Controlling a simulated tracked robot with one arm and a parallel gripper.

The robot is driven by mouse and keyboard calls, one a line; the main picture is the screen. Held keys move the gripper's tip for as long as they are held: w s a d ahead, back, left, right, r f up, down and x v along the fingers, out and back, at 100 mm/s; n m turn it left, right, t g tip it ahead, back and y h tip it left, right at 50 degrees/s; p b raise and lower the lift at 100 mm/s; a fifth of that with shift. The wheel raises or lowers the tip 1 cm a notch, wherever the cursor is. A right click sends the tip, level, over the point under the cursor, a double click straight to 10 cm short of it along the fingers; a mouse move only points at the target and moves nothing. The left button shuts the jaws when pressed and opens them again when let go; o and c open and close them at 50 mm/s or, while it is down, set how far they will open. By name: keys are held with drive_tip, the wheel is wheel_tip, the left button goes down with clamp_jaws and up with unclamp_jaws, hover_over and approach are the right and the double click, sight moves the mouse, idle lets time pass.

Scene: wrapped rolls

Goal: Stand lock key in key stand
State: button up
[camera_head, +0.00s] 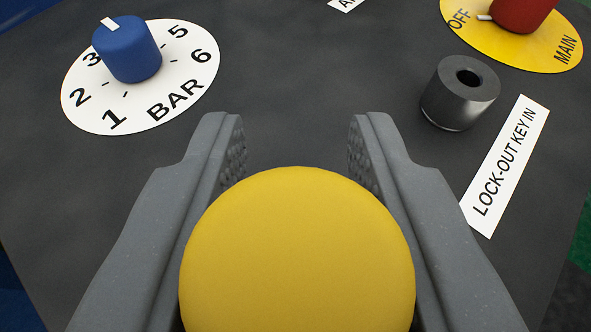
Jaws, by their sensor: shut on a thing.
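My gripper (298,135) is shut on a round yellow head (298,255), which I take to be the lock key. The head fills the lower middle of the view and sits between the two grey fingers. Any part of the key below the head is hidden. The key stand (460,93) is a short dark cylinder with a round hole in its top, at the upper right, ahead and to the right of my gripper. Its hole looks empty. A white label (509,165) reading "LOCK-OUT KEY IN" lies beside it.
A blue knob (130,50) stands on a white BAR dial (165,95) at the upper left. A red knob (522,12) stands on a yellow OFF/MAIN plate (545,50) behind the stand. The dark panel (290,75) between them is clear.

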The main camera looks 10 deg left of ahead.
drive_tip(key=shift+f+b, duration=0.3)
drive_tip(key=shift+f, duration=0.15)
drive_tip(key=o, duration=1)
drive_tip(key=shift+o, duration=0.2)
drive_tip(key=shift+s, duration=0.1)
drive_tip(key=shift+b+v, duration=1.4)
drive_tip(key=shift+v, duration=5.4)
wheel_tip(320, 180, up, 17)
drive_tip(key=d+t+h+b, duration=0.1)
drive_tip(key=d+h+b, duration=0.1)
drive_tip(key=b, duration=0.5)
drive_tip(key=s+a+r+m+t+b, duration=0.1)
drive_tip(key=s+r+b, duration=0.3)
drive_tip(key=s+r, duration=1)
drive_tip(key=shift+a+r+y+b, duration=0.35)
drive_tip(key=shift+a+r+y, duration=0.05)
drive_tip(key=shift+r, duration=0.2)
